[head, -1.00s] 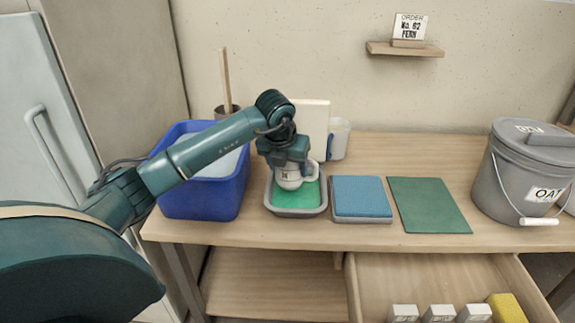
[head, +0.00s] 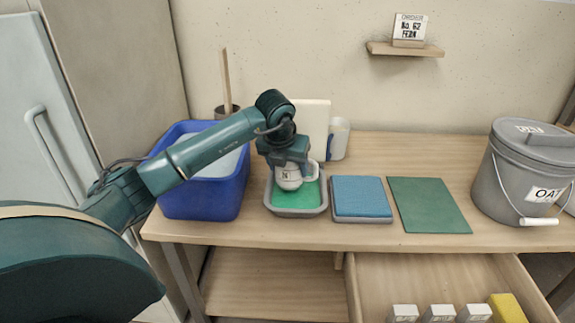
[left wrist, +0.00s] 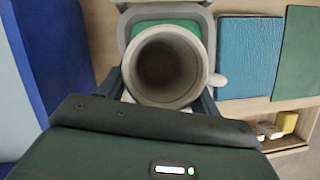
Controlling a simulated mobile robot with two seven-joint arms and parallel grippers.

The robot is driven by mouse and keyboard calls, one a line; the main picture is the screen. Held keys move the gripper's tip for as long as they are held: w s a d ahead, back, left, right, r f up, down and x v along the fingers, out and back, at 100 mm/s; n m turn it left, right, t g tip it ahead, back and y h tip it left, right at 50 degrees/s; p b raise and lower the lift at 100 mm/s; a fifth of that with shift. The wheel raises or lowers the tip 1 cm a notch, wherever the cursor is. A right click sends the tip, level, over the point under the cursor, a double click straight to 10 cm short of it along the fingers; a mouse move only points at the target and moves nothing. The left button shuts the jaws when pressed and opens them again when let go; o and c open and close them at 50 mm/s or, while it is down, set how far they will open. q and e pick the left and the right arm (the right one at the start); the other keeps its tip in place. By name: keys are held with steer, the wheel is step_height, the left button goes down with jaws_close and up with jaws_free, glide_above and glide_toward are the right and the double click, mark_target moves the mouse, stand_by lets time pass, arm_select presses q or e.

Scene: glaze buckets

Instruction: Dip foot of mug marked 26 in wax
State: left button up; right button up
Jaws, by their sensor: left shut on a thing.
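My left gripper (head: 287,162) is shut on a light grey mug (head: 289,180) with a dark mark on its side, too small to read. The mug is upright at the grey tray (head: 296,213) with green wax (head: 296,196) in it. I cannot tell whether its foot touches the wax. In the left wrist view the mug (left wrist: 204,78) shows from above, its inside dark and its handle to the right; the tray (left wrist: 124,32) and green wax (left wrist: 165,26) show behind it. My right gripper is not in view.
A blue tub (head: 222,198) stands close on the left. A blue sponge pad (head: 360,196) and a green mat (head: 428,204) lie right of the tray. A grey lidded bucket (head: 510,170) is at far right. An open drawer (head: 430,275) is below.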

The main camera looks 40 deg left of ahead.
arm_select(q)
step_height(320, 180, up, 5)
steer(key=p, duration=0.3)
steer(key=shift+f, duration=0.15)
stand_by(0.4)
